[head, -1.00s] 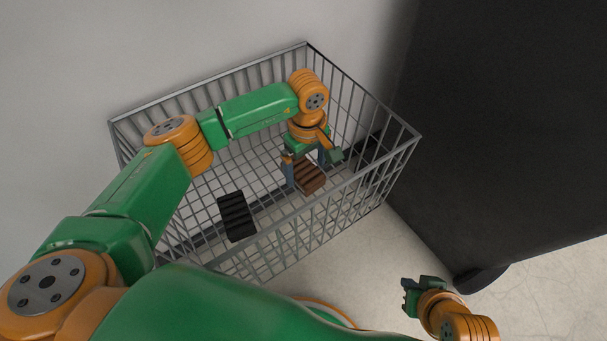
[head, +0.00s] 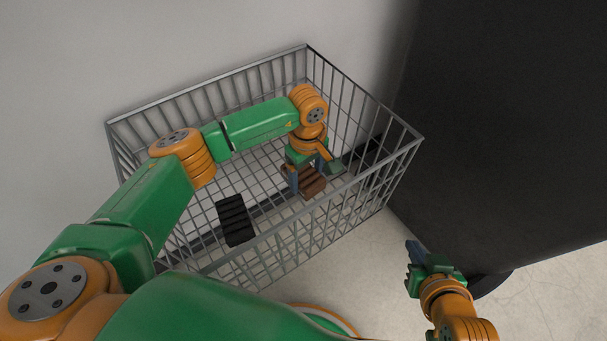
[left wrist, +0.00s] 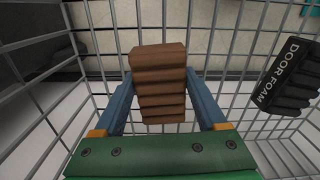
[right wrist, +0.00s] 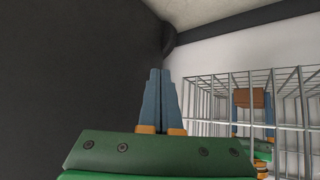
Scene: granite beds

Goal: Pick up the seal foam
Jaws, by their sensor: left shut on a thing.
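A brown ribbed foam block (head: 312,184) is low inside the wire basket, towards its right side. No lettering on it is visible, so its name cannot be read. My left gripper (head: 306,178) reaches down into the basket, shut on this block. In the left wrist view the block (left wrist: 158,85) sits between the two blue fingers. A black ribbed block (head: 235,220) lies apart, to the left; in the left wrist view it (left wrist: 288,78) reads "DOOR FOAM". My right gripper (head: 412,252) is outside the basket; in the right wrist view its fingers (right wrist: 160,75) are together and empty.
The wire basket (head: 352,233) has tall mesh walls around my left gripper. A large dark panel (head: 500,120) stands to the right of the basket, near my right gripper. A pale wall (head: 170,50) is behind. Pale floor (head: 350,275) is clear in front of the basket.

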